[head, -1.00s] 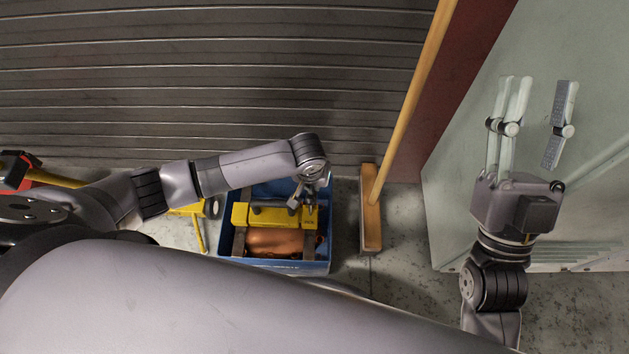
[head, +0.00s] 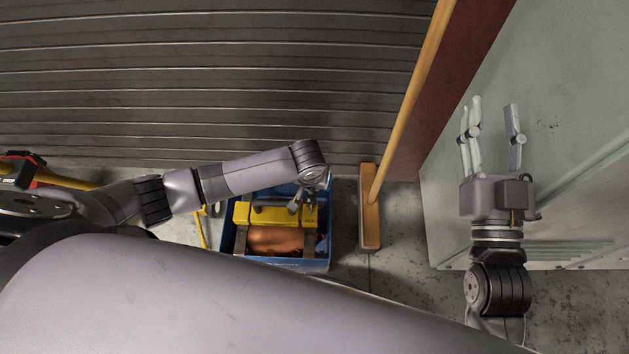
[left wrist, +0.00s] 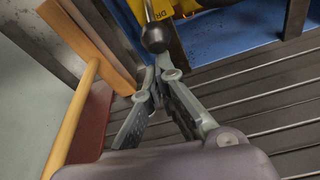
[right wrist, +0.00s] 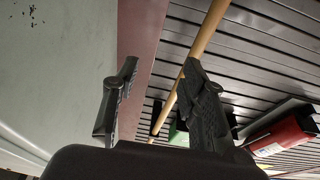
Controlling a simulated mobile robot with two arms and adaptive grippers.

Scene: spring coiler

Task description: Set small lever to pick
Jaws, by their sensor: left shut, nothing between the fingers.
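The yellow spring coiler (head: 310,215) sits in a blue bin (head: 300,265) on the floor, with a copper-coloured roll at its front. In the left wrist view a small lever with a black ball knob (left wrist: 156,38) stands out from the yellow body. My left gripper (head: 296,205) is over the coiler's right end. In the left wrist view its closed fingertips (left wrist: 158,75) are just below the knob, holding nothing; whether they touch it I cannot tell. Lettering beside the lever is partly hidden. My right gripper (head: 494,110) is open and empty, away at the right.
A broom (head: 370,225) with a wooden handle stands right of the bin. A pale green panel (head: 570,130) is close to my right gripper. A ribbed dark shutter (head: 200,80) closes off the back. Red and yellow equipment (head: 25,172) lies at the far left.

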